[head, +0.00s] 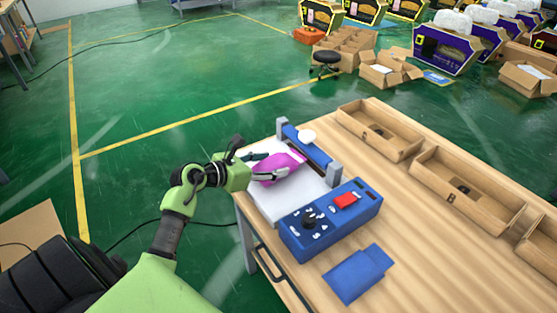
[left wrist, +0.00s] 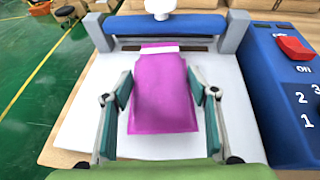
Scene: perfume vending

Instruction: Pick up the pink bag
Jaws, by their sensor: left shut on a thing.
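The pink bag (head: 277,168) lies on the white plate of the blue and grey sealing machine at the table's left end. In the left wrist view the bag (left wrist: 162,92) lies between my left gripper's fingers, its white-banded far end near the machine's blue bar. My left gripper (head: 270,166) reaches in from the left and is closed on the bag's two sides; it also shows in the left wrist view (left wrist: 163,97). My right gripper is not in view.
The blue control box (head: 331,219) with a red switch stands right of the white plate (head: 285,206). A blue bag (head: 357,273) lies in front of it. Wooden trays (head: 380,130) stand along the table's far side. Green floor is open at left.

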